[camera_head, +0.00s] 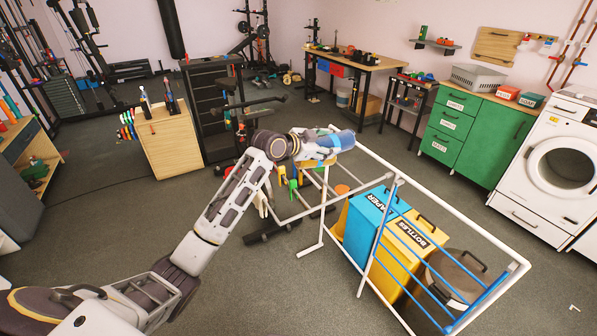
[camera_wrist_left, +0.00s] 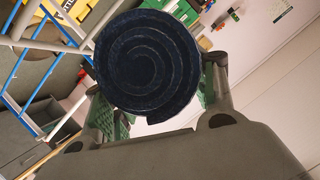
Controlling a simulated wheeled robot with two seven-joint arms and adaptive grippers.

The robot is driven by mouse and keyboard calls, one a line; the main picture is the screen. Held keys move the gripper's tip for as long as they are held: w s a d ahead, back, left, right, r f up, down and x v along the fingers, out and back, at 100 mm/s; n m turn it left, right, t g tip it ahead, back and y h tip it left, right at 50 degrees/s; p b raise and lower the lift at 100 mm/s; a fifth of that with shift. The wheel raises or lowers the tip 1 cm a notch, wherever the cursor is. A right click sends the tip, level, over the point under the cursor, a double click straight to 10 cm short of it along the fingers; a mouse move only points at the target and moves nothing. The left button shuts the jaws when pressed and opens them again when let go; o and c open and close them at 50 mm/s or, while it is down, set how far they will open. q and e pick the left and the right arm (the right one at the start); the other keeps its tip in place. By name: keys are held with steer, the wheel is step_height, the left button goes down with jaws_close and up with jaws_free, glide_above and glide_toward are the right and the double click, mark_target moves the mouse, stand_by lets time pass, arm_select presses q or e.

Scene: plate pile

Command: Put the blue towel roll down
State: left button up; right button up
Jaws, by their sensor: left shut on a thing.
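The blue towel roll (camera_head: 340,140) is at the end of my left arm, near the middle of the head view. My left gripper (camera_head: 318,146) is shut on it. In the left wrist view the dark blue spiral end of the roll (camera_wrist_left: 150,62) shows between the two green-padded fingers of my left gripper (camera_wrist_left: 160,110). In the head view the roll is in front of a small wooden round top (camera_head: 318,164); I cannot tell whether it touches it. My right gripper is not in view.
A white drying rack (camera_head: 460,213) stands right of the gripper, around blue (camera_head: 368,220) and yellow (camera_head: 405,250) bins. A lidded container (camera_head: 452,275) is beside them. A green cabinet (camera_head: 470,140) and white washer (camera_head: 550,165) line the right wall. Floor (camera_head: 260,290) in front is clear.

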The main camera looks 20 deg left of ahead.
arm_select(q)
steer(key=shift+f, duration=0.4)
glide_above(322, 181)
step_height(322, 181, down, 5)
steer(key=shift+f, duration=2.05)
steer(key=o, duration=0.8)
steer(key=shift+c, duration=0.2)
steer(key=o, duration=0.4)
steer(key=shift+c, duration=0.2)
steer(key=shift+s, duration=0.1)
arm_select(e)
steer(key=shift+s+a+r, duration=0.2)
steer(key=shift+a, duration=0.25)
